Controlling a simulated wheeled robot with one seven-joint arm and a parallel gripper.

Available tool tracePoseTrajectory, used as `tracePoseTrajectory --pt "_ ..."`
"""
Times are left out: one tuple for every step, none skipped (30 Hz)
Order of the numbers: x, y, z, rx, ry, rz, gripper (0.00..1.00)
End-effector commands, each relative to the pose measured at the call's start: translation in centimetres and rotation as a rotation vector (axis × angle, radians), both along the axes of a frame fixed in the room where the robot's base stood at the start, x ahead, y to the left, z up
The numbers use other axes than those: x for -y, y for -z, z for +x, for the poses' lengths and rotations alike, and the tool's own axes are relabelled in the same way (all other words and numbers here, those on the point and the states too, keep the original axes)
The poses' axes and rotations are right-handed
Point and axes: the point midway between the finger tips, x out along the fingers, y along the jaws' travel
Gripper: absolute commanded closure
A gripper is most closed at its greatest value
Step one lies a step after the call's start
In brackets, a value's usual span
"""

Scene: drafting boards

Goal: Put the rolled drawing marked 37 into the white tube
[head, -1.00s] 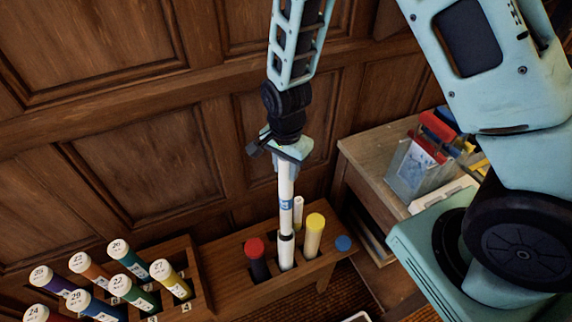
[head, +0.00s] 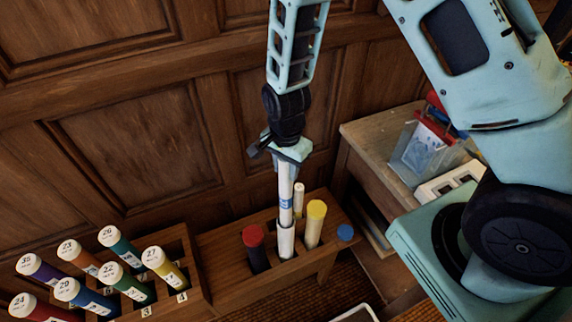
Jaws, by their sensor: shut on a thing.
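My gripper (head: 286,152) is shut on the upper end of a white rolled drawing (head: 285,187). The roll hangs near upright, with a blue band (head: 285,203) that bears a partly readable mark beginning with 3. Below it the white tube (head: 286,243) stands in the wooden rack. The roll's lower end meets the tube's mouth and seems to be inside it. How deep it sits cannot be told.
Several numbered rolls stand in a rack (head: 195,262) at left. A wooden cabinet (head: 372,132) stands at right.

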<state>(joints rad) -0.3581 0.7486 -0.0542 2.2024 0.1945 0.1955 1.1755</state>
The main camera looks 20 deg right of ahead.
Motion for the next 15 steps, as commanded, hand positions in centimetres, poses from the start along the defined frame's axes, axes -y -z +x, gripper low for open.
tracePoseTrajectory --pt "0.0 0.7 0.0 0.000 0.001 0.000 1.00" --pt "0.0 0.9 0.0 0.000 0.001 0.000 1.00" --pt "0.0 1.3 0.0 0.000 0.001 0.000 1.00" --pt "0.0 1.5 0.0 0.000 0.001 0.000 1.00" --pt "0.0 1.7 0.0 0.000 0.001 0.000 1.00" --pt "0.0 2.0 0.0 0.001 0.001 0.000 1.00" --pt "0.0 2.2 0.0 0.001 0.001 0.000 1.00" --pt "0.0 2.5 0.0 0.001 0.001 0.000 1.00" --pt "0.0 2.8 0.0 0.001 0.000 0.000 1.00" --pt "0.0 3.0 0.0 0.001 0.000 0.000 1.00" --pt "0.0 3.2 0.0 0.000 0.000 0.000 1.00" --pt "0.0 3.5 0.0 0.000 -0.001 0.000 1.00" --pt "0.0 3.7 0.0 0.000 -0.001 0.000 1.00" --pt "0.0 4.0 0.0 0.000 -0.001 0.000 1.00" --pt "0.0 4.3 0.0 -0.001 -0.001 0.000 1.00"
